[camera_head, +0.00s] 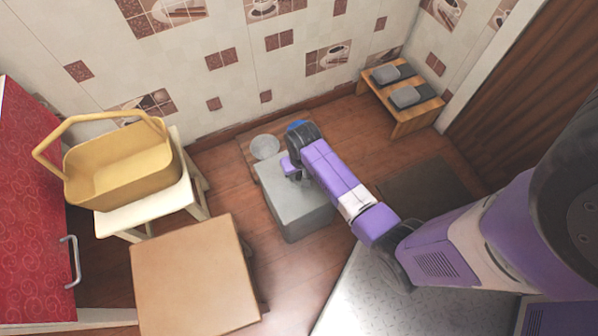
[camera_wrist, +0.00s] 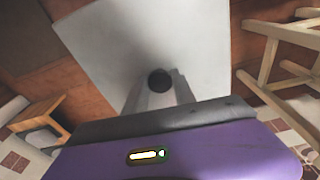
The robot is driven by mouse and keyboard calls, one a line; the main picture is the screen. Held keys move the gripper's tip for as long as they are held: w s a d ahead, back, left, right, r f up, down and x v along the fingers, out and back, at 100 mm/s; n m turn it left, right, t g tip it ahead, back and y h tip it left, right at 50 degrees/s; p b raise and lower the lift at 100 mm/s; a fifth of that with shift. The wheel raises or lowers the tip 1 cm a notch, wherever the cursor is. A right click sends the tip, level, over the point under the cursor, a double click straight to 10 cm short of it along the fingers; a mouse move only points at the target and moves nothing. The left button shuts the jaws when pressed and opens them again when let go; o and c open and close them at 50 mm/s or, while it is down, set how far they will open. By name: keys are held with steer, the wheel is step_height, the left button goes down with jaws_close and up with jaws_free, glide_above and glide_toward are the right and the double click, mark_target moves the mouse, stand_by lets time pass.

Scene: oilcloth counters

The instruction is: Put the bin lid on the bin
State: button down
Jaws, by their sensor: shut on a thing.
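The bin (camera_head: 308,222) is a grey box standing on the wooden floor in the middle of the head view. My gripper (camera_head: 296,177) is over its top, pointing down. In the wrist view, the bin lid (camera_wrist: 110,45) is a flat, light grey square plate. My gripper's fingers are shut on the lid's dark round knob (camera_wrist: 160,80). In the head view the lid lies at the top of the bin, partly hidden by my gripper. I cannot tell whether it rests on the rim or hangs just above it. The inside of the bin is hidden.
A round grey object (camera_head: 264,147) is behind the bin, near the wall. A yellow basket (camera_head: 125,172) stands on a white stool (camera_head: 150,217) at left. A brown square-topped table (camera_head: 192,275) is in front. A wooden bench (camera_head: 417,113) with grey pads is at back right.

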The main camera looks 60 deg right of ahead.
steer(key=c, duration=0.9)
jaws_free()
steer(key=shift+c, duration=0.2)
steer(key=shift+s+a+r+p, duration=0.15)
steer(key=shift+r+p, duration=0.35)
steer(key=shift+r, duration=0.8)
steer(key=shift+s+r+p, duration=0.1)
steer(key=shift+r+p, duration=0.35)
steer(key=shift+r, duration=0.8)
steer(key=shift+s+a+r+p, duration=0.15)
steer(key=shift+r+p, duration=0.35)
steer(key=shift+r, duration=0.8)
